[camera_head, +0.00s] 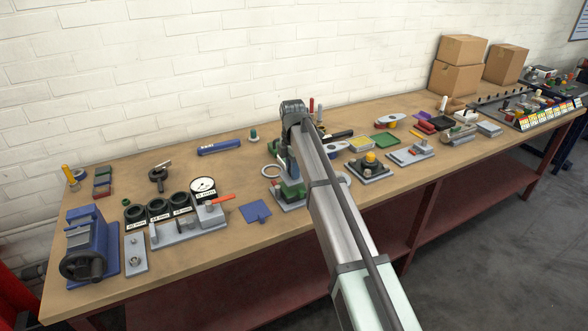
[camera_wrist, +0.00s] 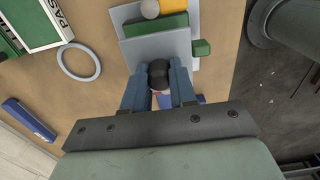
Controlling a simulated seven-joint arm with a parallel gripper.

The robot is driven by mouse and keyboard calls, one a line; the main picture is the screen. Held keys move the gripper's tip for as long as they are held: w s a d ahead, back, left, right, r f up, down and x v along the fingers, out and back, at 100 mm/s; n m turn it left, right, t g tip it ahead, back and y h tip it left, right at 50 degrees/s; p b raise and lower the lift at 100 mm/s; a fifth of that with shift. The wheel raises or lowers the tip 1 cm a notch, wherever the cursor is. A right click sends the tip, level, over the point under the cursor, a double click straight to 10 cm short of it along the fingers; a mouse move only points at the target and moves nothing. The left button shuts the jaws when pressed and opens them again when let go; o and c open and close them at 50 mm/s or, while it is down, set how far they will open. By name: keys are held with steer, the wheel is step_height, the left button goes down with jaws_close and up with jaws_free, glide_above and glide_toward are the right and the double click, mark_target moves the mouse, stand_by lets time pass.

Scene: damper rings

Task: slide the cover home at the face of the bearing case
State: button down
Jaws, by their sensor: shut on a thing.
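My gripper (camera_wrist: 158,88) is shut on a dark rounded piece (camera_wrist: 158,72), seen between its two blue-grey fingers in the wrist view. I cannot tell how much of this piece is the cover. Just ahead of the fingertips is a grey plate (camera_wrist: 132,52) with a green block (camera_wrist: 155,25) on it, probably the bearing case. In the head view the green block (camera_head: 291,189) sits under the end of my arm, which hides part of it. The contact between the held piece and the case is hidden.
A pale ring (camera_wrist: 78,62) and a blue bar (camera_wrist: 29,120) lie on the bench to the left in the wrist view. A small green block (camera_wrist: 202,48) is beside the plate. A blue pad (camera_head: 255,211) and a dial gauge (camera_head: 203,187) are left of my gripper in the head view.

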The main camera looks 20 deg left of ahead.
steer(key=shift+f, duration=0.35)
steer(key=shift+f, duration=1.25)
steer(key=shift+f, duration=0.35)
steer(key=c, duration=0.8)
jaws_free()
step_height(320, 180, up, 14)
steer(key=shift+f, duration=0.1)
stand_by(0.7)
